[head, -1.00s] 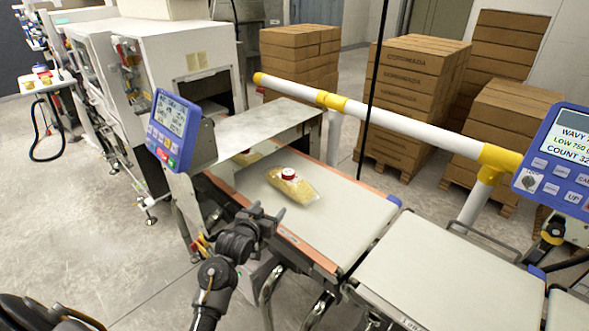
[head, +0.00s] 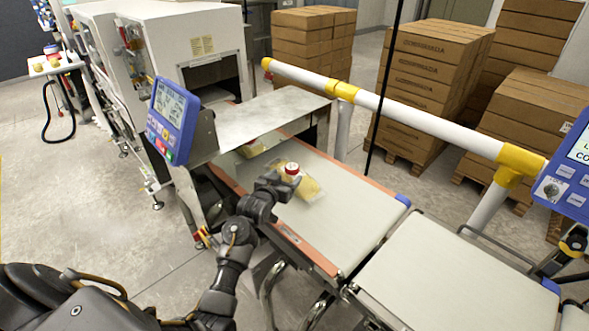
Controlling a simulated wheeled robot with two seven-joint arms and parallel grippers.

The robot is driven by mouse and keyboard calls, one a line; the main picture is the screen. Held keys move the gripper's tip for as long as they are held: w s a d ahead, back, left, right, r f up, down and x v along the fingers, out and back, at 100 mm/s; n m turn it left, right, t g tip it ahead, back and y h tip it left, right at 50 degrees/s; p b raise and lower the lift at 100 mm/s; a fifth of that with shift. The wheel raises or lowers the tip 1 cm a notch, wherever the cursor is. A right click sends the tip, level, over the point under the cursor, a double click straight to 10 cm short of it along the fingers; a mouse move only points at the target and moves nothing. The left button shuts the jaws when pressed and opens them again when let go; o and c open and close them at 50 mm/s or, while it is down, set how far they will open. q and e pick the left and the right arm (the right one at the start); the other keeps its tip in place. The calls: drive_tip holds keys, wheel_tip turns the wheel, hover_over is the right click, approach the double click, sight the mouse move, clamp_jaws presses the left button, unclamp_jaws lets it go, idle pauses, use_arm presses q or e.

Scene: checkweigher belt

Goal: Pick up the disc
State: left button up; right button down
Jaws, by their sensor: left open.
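My left gripper (head: 282,181) is open at the near left side of the disc, over the bag, and hides part of the bag. The fingers are small and dark here, and I cannot tell whether they touch the disc. My right gripper is not in view.
A metal cover (head: 268,117) spans the belt behind the bag, with another bag (head: 252,148) under it. A blue display (head: 173,120) stands at the left. A white and yellow rail (head: 400,118) runs along the far side. The near belt section (head: 450,275) is clear.

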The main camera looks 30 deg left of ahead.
sight(289, 171)
use_arm(q)
drive_tip(key=shift+r, duration=0.1)
drive_tip(key=shift+w+a+r+p, duration=0.1)
drive_tip(key=shift+w+p, duration=0.25)
drive_tip(key=shift+w, duration=0.05)
drive_tip(key=shift+p+x, duration=0.45)
drive_tip(key=shift+x, duration=1.65)
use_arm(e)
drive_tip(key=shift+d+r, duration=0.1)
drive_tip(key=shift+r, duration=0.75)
use_arm(q)
drive_tip(key=shift+a, duration=0.1)
drive_tip(key=shift+c, duration=0.2)
